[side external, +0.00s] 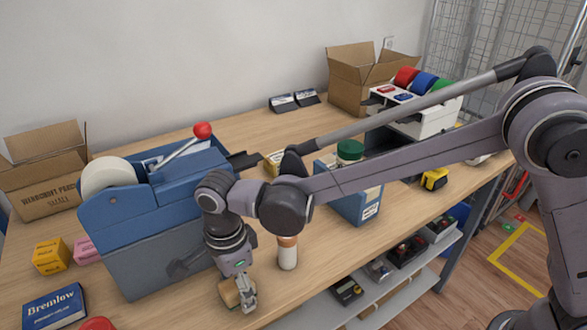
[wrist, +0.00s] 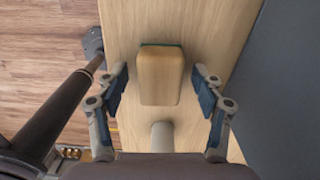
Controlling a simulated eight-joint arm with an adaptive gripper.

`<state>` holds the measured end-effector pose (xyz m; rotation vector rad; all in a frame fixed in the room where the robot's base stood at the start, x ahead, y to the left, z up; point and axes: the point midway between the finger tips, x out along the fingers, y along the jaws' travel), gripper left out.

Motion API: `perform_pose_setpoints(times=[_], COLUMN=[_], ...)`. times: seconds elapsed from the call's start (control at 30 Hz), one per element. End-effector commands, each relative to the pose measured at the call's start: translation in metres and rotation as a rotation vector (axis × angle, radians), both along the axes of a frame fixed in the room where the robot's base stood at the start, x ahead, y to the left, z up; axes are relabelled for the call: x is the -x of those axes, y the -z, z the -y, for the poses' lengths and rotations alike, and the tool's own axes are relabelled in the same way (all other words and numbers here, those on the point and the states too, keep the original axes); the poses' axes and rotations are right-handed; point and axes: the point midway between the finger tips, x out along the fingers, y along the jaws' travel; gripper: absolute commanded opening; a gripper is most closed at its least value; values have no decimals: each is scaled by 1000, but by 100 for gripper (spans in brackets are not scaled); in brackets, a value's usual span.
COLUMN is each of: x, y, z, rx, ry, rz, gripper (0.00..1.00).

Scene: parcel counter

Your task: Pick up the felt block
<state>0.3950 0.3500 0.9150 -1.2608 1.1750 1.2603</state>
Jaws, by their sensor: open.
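The felt block (side external: 229,292) is a small tan wooden block near the counter's front edge, partly hidden by my gripper in the side view. In the wrist view the felt block (wrist: 160,76) shows a thin teal edge along its far end. My gripper (side external: 246,296) points down at the block, low over the counter. In the wrist view my gripper (wrist: 161,84) is open, with one finger on each side of the block and a visible gap to both sides. Nothing is held.
A white bottle with a brown top (side external: 287,252) stands just right of my gripper. The big blue tape dispenser (side external: 155,240) stands close behind-left. The counter edge and open floor (wrist: 45,60) lie left in the wrist view.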

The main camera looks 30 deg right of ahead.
Motion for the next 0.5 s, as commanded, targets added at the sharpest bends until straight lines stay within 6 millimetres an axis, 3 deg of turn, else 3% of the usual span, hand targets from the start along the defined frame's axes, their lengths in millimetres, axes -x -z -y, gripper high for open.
perform_pose_setpoints(times=[0.03,0.23,0.5], x=[0,0,0], y=[0,0,-1], z=[0,0,0], rx=[0,0,0], ry=[0,0,0], rz=[0,0,0], gripper=[65,9,9])
